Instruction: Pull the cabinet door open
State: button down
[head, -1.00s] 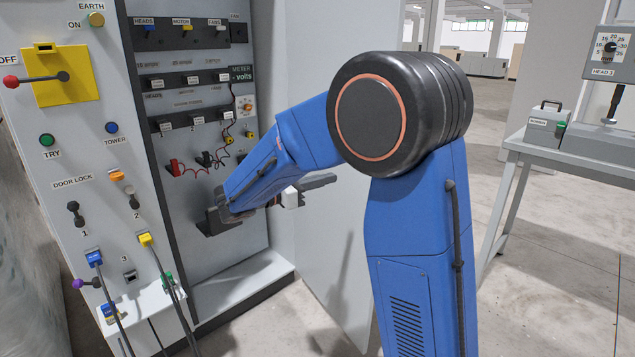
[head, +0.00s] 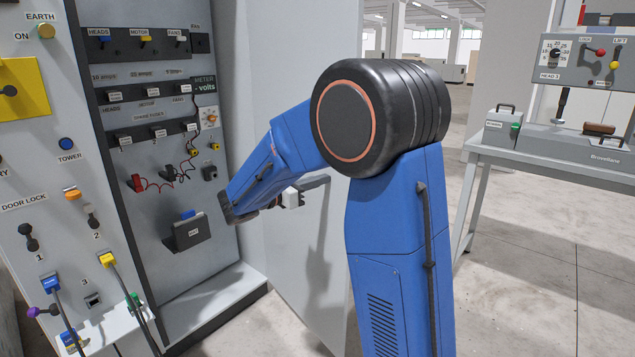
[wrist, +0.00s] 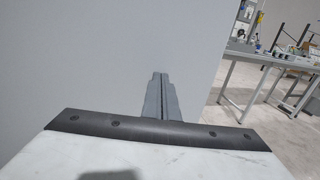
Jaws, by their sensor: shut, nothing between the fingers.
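The cabinet door (head: 325,245) is a plain light grey panel. It stands swung out from the right side of the open cabinet (head: 225,300), with its inner face showing behind my arm. My gripper (head: 322,183) is partly hidden behind my forearm and points right toward that inner face. In the wrist view the grey fingers (wrist: 160,92) are together and empty, in front of the door panel (wrist: 90,55). The door's free edge shows right of the fingers. I cannot tell whether the fingertips touch the panel. No door handle shows.
The cabinet holds switches, meter leads and a small grey bin (head: 187,235). A control panel with knobs and cables (head: 60,240) stands at the left. A grey table (head: 560,150) with a carry box (head: 503,128) and a machine is at the right. Floor between door and table is clear.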

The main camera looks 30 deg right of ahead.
aim_at(335, 180)
jog(key=w+d+n+t, duration=0.1)
jog(key=w+d+t, duration=0.1)
jog(key=d, duration=1.1)
jog(key=shift+n, duration=0.3)
jog(key=v, duration=0.4)
jog(key=s+v, duration=0.1)
jog(key=v, duration=0.4)
jog(key=s+v, duration=0.1)
jog(key=v, duration=0.3)
jog(key=shift+s+a+r, duration=0.1)
jog(key=shift+s+r, duration=0.05)
jog(key=shift+s, duration=0.1)
